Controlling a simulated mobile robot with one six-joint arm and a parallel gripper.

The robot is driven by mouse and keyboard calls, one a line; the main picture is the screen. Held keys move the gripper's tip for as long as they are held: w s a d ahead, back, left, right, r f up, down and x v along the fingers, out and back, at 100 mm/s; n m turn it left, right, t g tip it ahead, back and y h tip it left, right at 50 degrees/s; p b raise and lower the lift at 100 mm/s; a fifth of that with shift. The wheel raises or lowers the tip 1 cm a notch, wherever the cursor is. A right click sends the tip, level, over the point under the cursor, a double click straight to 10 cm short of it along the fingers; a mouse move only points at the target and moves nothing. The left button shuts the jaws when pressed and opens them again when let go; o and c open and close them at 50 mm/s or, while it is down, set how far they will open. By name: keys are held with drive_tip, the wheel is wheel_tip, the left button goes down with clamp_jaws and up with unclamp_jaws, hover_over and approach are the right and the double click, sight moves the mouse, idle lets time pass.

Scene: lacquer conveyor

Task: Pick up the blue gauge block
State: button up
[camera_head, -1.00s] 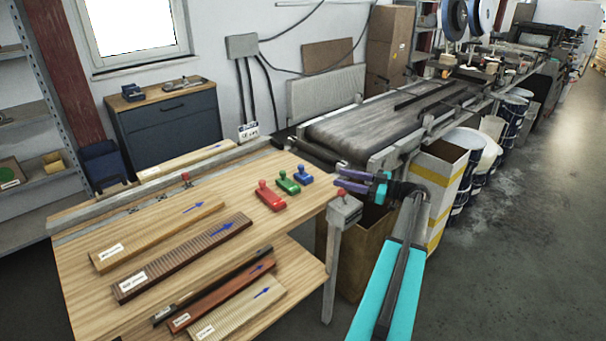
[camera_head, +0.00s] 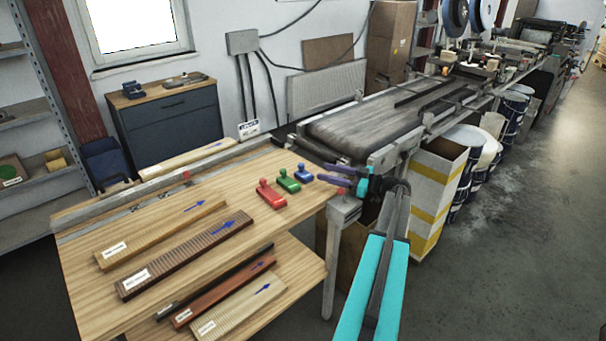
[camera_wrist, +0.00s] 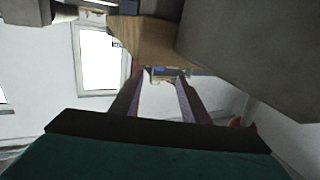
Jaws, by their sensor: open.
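The blue gauge block (camera_head: 303,174) stands near the right end of the wooden bench top, with a round knob on top. The green block (camera_head: 289,181) and the red block (camera_head: 270,195) stand in a row to its left. My gripper (camera_head: 322,173) is open and empty, just right of the blue block in the picture, its purple fingers pointing left. Its height above the bench is hard to judge. In the wrist view, my two fingers (camera_wrist: 158,88) are spread apart with nothing held; a tiny blue patch shows beyond them, too small to identify.
Several labelled wooden bars, one a ribbed dark bar (camera_head: 185,255), lie on the bench and its lower shelf. A grey rail (camera_head: 215,158) runs along the bench's back. The conveyor (camera_head: 370,128) stands behind; a yellow-striped carton (camera_head: 437,185) stands to the right.

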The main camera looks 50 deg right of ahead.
sight(308, 173)
drive_tip(key=shift+x, duration=1.4)
drive_tip(key=shift+p, duration=0.3)
drive_tip(key=shift+p+x, duration=0.6)
drive_tip(key=shift+x, duration=0.25)
drive_tip(key=shift+p+x, duration=0.8)
drive_tip(key=shift+x, duration=0.95)
drive_tip(key=shift+f, duration=0.2)
clamp_jaws()
